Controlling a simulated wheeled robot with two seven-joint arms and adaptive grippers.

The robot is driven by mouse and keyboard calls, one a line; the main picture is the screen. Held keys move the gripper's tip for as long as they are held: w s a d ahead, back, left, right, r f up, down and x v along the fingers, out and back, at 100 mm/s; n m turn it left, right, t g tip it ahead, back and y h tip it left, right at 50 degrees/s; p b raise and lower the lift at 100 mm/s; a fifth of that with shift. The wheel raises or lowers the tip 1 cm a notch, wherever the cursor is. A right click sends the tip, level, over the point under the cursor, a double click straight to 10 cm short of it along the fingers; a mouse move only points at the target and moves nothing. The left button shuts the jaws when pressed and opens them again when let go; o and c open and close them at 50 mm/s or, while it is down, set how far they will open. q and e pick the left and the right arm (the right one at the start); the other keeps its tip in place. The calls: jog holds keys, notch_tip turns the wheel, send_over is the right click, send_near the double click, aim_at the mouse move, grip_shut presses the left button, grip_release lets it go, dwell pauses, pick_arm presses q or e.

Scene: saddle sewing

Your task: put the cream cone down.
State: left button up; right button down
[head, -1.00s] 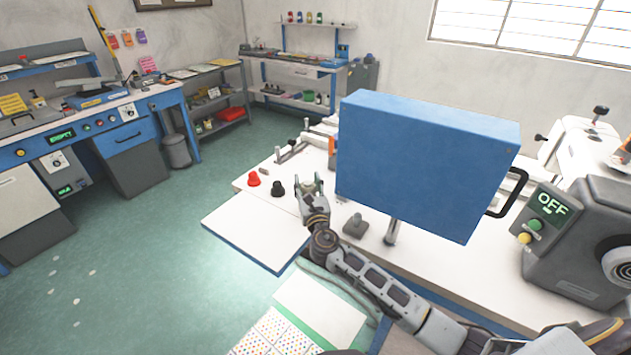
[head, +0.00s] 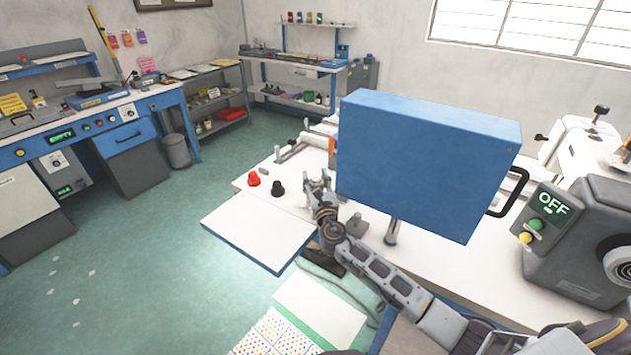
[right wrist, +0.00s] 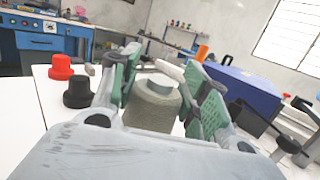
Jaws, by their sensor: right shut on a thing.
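My right gripper (head: 319,184) is over the white sewing table (head: 262,222), left of the big blue box. In the right wrist view, the cream cone (right wrist: 152,106) looks grey-beige and stands roughly upright between my green finger pads. The right gripper is shut on it. I cannot tell whether its base touches the table. In the head view the cone is too small and covered by the gripper to make out clearly. My left gripper is not in view.
The blue box (head: 425,165) blocks the right side. The table's front left part is bare. A grey machine reading OFF (head: 575,240) stands at the right.

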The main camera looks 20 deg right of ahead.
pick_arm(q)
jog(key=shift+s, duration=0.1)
pick_arm(e)
jog(key=c, duration=1.1)
grip_release()
jog(key=shift+f, duration=0.1)
jog(key=o, duration=0.3)
jog(key=shift+o, duration=0.4)
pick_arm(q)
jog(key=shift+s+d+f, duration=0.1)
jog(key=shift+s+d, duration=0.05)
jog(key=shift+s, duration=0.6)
